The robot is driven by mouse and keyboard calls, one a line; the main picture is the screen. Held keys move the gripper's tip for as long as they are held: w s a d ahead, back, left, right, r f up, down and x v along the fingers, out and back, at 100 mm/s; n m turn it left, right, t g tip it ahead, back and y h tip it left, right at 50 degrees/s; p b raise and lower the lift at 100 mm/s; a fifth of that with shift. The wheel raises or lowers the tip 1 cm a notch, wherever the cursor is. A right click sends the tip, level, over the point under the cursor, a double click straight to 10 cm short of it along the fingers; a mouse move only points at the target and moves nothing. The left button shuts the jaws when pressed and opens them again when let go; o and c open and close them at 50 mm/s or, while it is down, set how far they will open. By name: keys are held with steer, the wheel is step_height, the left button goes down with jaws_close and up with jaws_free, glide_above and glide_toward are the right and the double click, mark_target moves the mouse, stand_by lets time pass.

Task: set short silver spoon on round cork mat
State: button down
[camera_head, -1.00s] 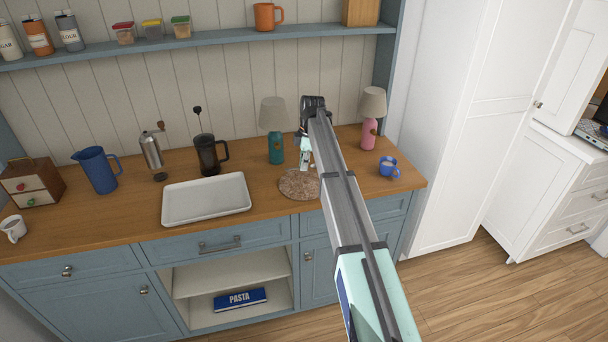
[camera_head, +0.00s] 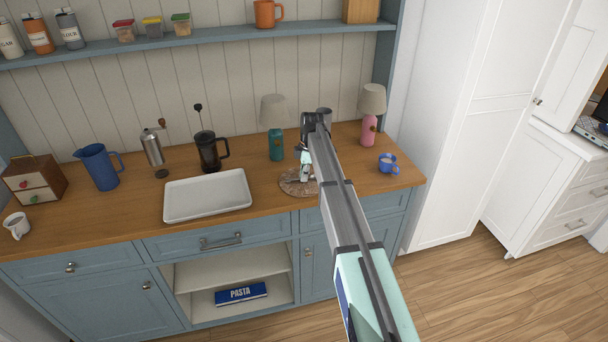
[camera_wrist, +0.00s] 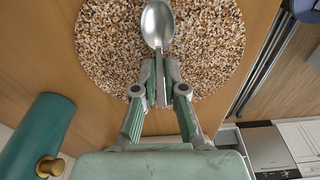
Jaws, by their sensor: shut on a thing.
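The short silver spoon (camera_wrist: 159,30) shows in the wrist view, its bowl pointing up in the picture over the speckled round cork mat (camera_wrist: 105,50). My gripper (camera_wrist: 160,72) is shut on the spoon's handle. I cannot tell whether the spoon touches the mat or is just above it. In the head view my gripper (camera_head: 305,174) is low over the cork mat (camera_head: 288,185) on the wooden counter; the spoon is too small to make out there.
A teal lamp-like bottle (camera_head: 276,145) stands just left of and behind the mat, and also shows in the wrist view (camera_wrist: 35,140). A pink one (camera_head: 368,130) and a blue mug (camera_head: 388,163) are to the right. A white tray (camera_head: 207,196) lies left.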

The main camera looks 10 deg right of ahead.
steer(key=c, duration=1.2)
jaws_free()
steer(key=shift+f, duration=0.1)
steer(key=shift+c, duration=0.2)
step_height(320, 180, up, 12)
steer(key=d+b, duration=0.1)
steer(key=b, duration=0.2)
steer(key=shift+d, duration=0.25)
